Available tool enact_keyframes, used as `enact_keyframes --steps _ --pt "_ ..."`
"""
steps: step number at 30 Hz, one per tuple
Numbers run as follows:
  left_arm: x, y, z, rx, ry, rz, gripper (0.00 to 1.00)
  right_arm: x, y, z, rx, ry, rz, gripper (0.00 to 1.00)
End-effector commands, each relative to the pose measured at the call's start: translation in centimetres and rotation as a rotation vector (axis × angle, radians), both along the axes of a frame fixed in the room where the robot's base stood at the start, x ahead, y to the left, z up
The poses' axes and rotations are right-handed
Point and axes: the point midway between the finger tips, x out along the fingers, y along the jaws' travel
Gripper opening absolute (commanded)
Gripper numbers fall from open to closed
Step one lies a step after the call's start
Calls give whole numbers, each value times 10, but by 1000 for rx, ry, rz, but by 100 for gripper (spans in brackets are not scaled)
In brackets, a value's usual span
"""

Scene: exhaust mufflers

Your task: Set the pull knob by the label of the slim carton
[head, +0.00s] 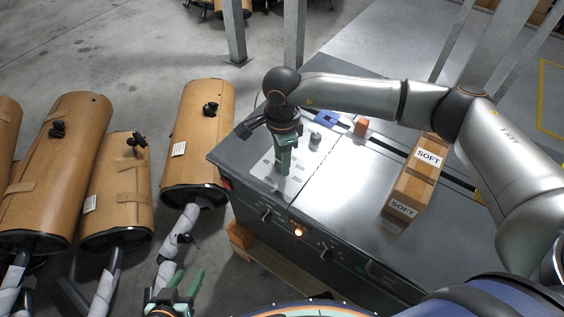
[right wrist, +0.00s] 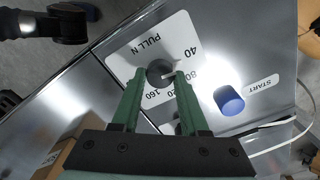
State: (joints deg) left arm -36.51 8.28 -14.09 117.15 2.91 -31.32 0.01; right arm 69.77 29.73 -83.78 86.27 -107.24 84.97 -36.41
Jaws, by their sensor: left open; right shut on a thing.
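The slim carton (head: 414,182) stands on the grey machine top, to the right of my right gripper, with white labels reading SOFT. My right gripper (head: 283,168) points down at the white marked area of the machine. In the right wrist view, its green fingers (right wrist: 161,82) are shut on the round dark pull knob (right wrist: 160,71). The white dial plate (right wrist: 176,36) around it reads PULL N, with 40, 80 and 160 visible; part of the scale is hidden by a finger. A pale mark on the knob seems to face 80. My left gripper (head: 176,292) is open and empty at lower left.
A blue button (right wrist: 228,100) sits beside a START label (right wrist: 262,88). An orange block (head: 360,127) and a blue part (head: 324,119) are on the machine top (head: 345,190). Metal posts (head: 294,35) rise behind.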

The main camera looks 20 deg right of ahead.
Motion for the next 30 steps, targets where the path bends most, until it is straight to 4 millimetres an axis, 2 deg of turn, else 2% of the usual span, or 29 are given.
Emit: enact_keyframes --steps 1,6,27,28,30 --pt "-4 1 -7 1 8 0 50 0 0 -2 1 -1 29 0" --pt "-6 2 -13 5 14 0 50 1 0 -1 0 -2 112 0" --pt "-4 4 -12 6 6 2 50 0 0 1 1 -1 183 0" --pt "-4 4 -12 6 6 2 50 0 0 1 1 -1 182 46" --pt "-4 4 -12 6 6 2 50 0 0 1 1 -1 182 54"
